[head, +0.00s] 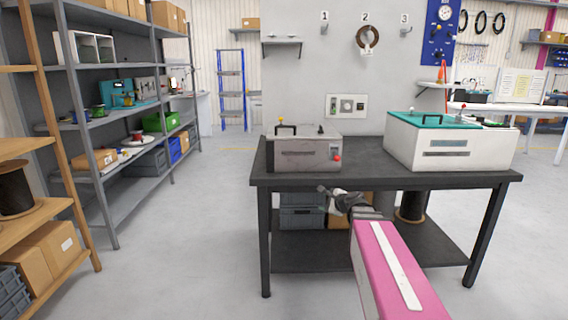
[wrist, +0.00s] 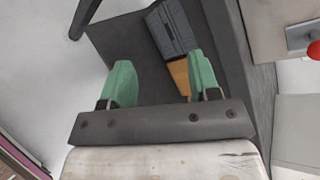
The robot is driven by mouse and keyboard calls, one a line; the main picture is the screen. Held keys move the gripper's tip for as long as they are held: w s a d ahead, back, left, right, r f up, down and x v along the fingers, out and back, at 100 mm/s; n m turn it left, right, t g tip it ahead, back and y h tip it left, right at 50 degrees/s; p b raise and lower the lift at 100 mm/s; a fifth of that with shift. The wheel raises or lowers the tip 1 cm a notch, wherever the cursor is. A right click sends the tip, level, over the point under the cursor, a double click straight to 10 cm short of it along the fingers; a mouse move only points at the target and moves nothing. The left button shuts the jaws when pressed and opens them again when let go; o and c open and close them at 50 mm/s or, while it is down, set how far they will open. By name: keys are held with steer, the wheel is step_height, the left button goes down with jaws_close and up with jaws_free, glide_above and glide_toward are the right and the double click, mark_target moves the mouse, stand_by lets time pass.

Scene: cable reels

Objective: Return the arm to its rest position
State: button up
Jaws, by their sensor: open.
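My arm, with a pink link, reaches forward in the head view toward the front of a dark table. My gripper (head: 328,191) is at the table's front edge, below the grey machine. In the wrist view my gripper (wrist: 160,85) shows two green fingers spread apart with nothing between them. Beyond the fingers are the table's lower shelf (wrist: 120,45) and a grey crate (wrist: 172,28).
The dark table (head: 375,158) carries a grey machine (head: 303,150) with a red button and a white machine with a green lid (head: 450,140). A reel hangs on wall hook 2 (head: 367,38). Shelves (head: 95,125) stand at left. The floor between (head: 190,220) is clear.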

steer(key=s+f+n+g+h, duration=0.6)
steer(key=s+f+n+g, duration=0.5)
steer(key=s+f+n, duration=0.7)
steer(key=s+f, duration=0.2)
steer(key=s, duration=0.1)
steer(key=shift+g+h, duration=0.4)
